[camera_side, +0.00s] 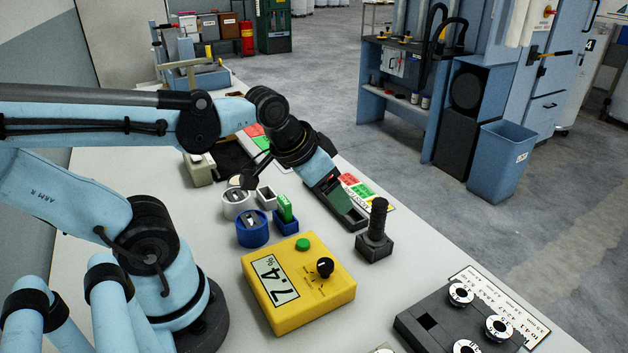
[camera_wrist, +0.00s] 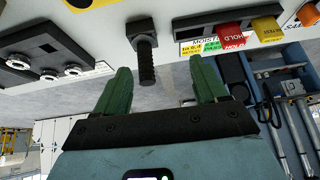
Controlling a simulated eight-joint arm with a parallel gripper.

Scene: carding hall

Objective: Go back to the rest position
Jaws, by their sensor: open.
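My gripper (camera_side: 346,208) is at the end of the light blue arm, which reaches over the grey-white table and tilts down to the right. In the wrist view my gripper (camera_wrist: 162,80) shows two green fingers spread apart with nothing held between them. A black threaded post on a square base (camera_side: 376,235) stands just right of the fingers in the side view. In the wrist view the post (camera_wrist: 146,62) appears between and beyond the fingers, seemingly apart from them.
A yellow meter (camera_side: 298,284) reading 7.4 lies in front. Blue and white round holders (camera_side: 252,228) and a blue box with a green piece (camera_side: 286,218) stand left of the gripper. Coloured labelled tiles (camera_side: 362,190) lie behind.

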